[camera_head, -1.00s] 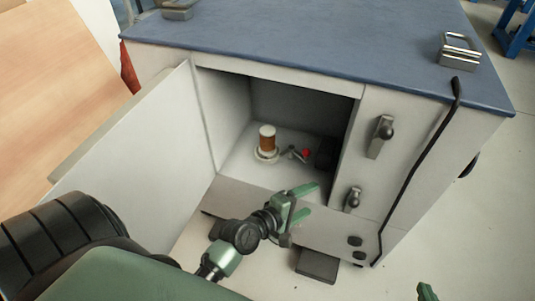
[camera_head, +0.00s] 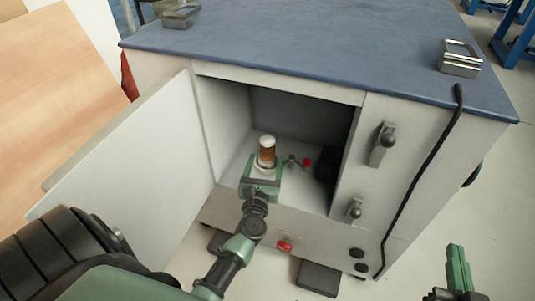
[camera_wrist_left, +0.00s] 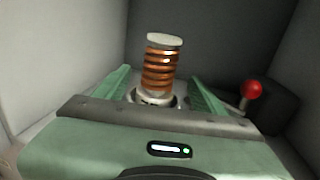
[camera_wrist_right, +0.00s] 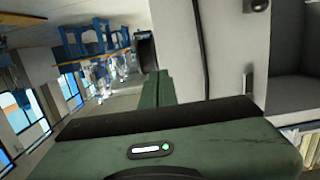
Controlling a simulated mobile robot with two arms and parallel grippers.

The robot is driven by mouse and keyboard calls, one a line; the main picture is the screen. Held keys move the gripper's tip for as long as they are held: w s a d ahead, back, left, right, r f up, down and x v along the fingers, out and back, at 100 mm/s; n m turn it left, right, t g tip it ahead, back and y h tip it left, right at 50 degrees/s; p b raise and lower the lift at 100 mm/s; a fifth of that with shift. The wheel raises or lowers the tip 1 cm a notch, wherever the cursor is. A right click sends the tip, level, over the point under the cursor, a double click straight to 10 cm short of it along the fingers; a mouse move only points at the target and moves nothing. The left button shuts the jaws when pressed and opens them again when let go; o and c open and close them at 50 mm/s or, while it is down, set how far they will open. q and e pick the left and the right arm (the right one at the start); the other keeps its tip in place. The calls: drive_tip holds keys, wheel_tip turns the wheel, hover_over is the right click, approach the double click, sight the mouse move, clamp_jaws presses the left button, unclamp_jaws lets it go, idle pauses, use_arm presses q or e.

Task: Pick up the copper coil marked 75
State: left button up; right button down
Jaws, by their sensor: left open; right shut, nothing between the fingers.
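The copper coil (camera_head: 267,156) stands upright inside the open cabinet, with a white cap on top and a pale round base below. It also shows in the left wrist view (camera_wrist_left: 160,72). No number can be read on it. My left gripper (camera_head: 261,170) is open at the cabinet opening. In the left wrist view its two green fingers (camera_wrist_left: 162,92) lie on either side of the coil, which stands between or just beyond their tips. My right gripper (camera_head: 459,268) is shut and empty, outside the cabinet at the lower right; its fingers show in the right wrist view (camera_wrist_right: 157,88).
A red-knobbed lever (camera_head: 306,162) stands right of the coil, with a dark block (camera_head: 325,162) beside it. The cabinet door (camera_head: 135,140) is open at the left. The cabinet's side walls are close around my left gripper. A red button (camera_head: 284,247) is on the lower front.

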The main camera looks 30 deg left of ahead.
sight(266, 157)
use_arm(q)
drive_tip(key=x, duration=0.4)
drive_tip(key=shift+a+r, duration=0.1)
drive_tip(key=shift+w+a, duration=0.2)
drive_tip(key=shift+w, duration=0.25)
clamp_jaws()
use_arm(e)
drive_tip(key=shift+w+a+r+t, duration=0.15)
drive_tip(key=shift+r+t, duration=0.35)
drive_tip(key=shift+r, duration=0.25)
